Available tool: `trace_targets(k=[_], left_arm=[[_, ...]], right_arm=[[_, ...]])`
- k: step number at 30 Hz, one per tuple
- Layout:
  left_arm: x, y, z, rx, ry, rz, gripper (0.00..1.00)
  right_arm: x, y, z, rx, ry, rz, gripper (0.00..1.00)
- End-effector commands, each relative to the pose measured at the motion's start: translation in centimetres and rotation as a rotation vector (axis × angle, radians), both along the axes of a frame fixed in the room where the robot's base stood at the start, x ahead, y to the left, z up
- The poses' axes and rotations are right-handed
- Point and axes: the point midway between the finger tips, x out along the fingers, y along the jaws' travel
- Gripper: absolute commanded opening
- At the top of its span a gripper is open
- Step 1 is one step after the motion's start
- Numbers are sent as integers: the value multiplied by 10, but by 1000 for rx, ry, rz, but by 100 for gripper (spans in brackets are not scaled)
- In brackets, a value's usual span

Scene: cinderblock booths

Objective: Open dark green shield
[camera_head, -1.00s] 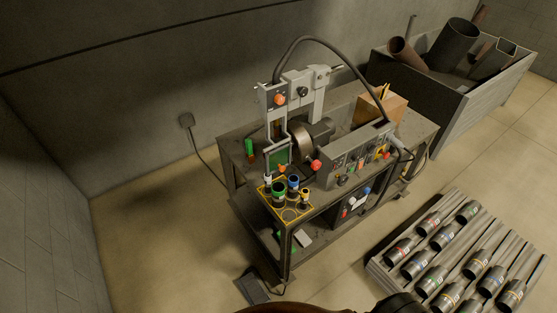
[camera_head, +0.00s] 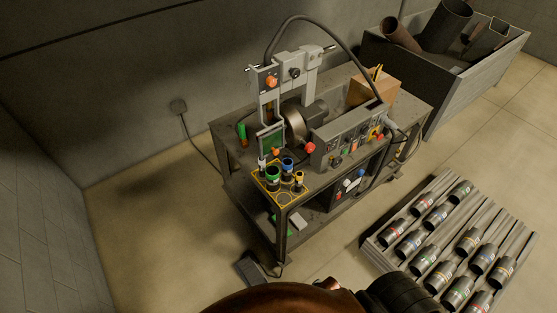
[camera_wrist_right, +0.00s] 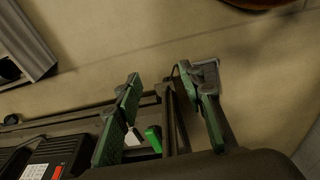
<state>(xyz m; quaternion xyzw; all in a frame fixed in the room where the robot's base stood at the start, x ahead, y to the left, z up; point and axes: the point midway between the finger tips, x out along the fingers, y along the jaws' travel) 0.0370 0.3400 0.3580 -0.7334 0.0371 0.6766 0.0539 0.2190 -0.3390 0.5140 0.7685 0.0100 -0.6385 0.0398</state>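The dark green shield (camera_head: 271,141) is a small green panel in a grey frame on the front left of the machine, beside the round metal chuck (camera_head: 298,122). An orange-red knob sits at its lower edge. My right gripper (camera_wrist_right: 160,76) shows only in the right wrist view. Its two green-padded fingers are spread apart, with nothing held between them. It is above the floor and the workbench edge; the shield cannot be made out in that view. My left gripper is in neither current view.
The workbench (camera_head: 240,176) carries a control box (camera_head: 347,138), a yellow-edged tool holder (camera_head: 283,190) and a cardboard box (camera_head: 372,89). A hose arches above. A rack of cylinders (camera_head: 455,240) lies at right; a metal bin (camera_head: 445,80) stands behind. Floor at left is clear.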

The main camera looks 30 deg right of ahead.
Motion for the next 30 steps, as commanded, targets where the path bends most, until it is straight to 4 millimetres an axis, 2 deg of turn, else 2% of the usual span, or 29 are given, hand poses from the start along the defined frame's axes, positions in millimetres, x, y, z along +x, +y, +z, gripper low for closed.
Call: trace_targets(k=[1, 6, 14, 17, 21, 30], left_arm=[[0, 0, -1, 0, 0, 0, 40], [0, 0, -3, 0, 1, 0, 40], [-1, 0, -4, 0, 1, 0, 40], [-1, 0, -5, 0, 2, 0, 40], [-1, 0, -6, 0, 2, 0, 40], [-1, 0, -7, -1, 2, 0, 40]], right_arm=[[14, -2, 26, -2, -19, -6, 36], [40, -6, 101, -7, -53, -21, 36], [66, -14, 187, -16, -131, -32, 36], [81, -17, 219, -17, -188, -32, 36], [125, -25, 267, -13, -343, -20, 36], [227, -38, 332, 23, -695, 10, 36]])
